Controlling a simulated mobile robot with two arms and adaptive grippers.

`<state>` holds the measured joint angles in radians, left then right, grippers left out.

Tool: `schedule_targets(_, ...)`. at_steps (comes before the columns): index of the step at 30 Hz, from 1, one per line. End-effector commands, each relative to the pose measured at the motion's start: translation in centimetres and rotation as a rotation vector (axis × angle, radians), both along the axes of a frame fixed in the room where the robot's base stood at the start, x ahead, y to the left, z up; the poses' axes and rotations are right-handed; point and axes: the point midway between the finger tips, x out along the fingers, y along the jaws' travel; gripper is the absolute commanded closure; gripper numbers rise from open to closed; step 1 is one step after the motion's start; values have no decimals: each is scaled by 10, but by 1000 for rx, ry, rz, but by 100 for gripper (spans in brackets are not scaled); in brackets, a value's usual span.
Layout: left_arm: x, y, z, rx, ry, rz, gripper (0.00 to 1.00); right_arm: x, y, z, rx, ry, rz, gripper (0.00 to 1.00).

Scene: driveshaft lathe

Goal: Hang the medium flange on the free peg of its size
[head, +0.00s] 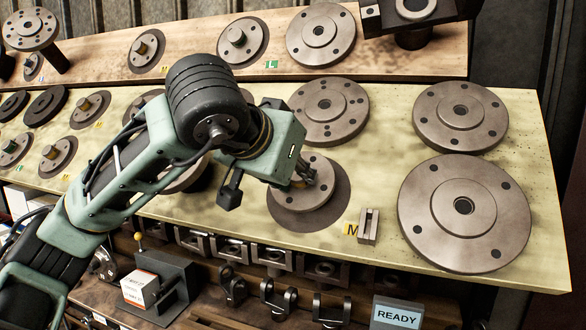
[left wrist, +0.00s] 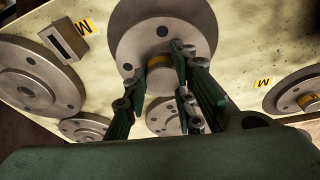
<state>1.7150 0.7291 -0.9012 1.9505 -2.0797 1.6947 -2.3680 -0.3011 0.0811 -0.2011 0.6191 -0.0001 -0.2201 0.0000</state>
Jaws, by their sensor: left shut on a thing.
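The medium flange (head: 318,198) is a grey steel disc with bolt holes and a central hub. My left gripper (head: 303,178) is shut on its hub, in front of the pale peg board (head: 392,150). Behind the flange is a dark round mark (head: 297,222), beside a yellow M label (head: 350,229). The disc sits toward the upper left of the mark. In the left wrist view the flange (left wrist: 140,42) fills the top middle, with a brass-coloured part between the fingers (left wrist: 178,62). The peg is hidden, so seating cannot be told. My right gripper is not in view.
Large flanges (head: 475,250) hang close on the right, and another flange (head: 330,128) hangs just above. A small metal block (head: 368,226) sits beside the M label. Below is a shelf with several forked parts (head: 331,308) and a READY sign (head: 397,313).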

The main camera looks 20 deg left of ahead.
Motion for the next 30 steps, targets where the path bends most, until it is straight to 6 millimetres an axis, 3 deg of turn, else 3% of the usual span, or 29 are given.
schedule_targets(10,12,0,-8,-4,-10,0,100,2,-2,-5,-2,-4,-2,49)
schedule_targets(30,12,-1,-9,-2,-10,0,100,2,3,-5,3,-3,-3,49)
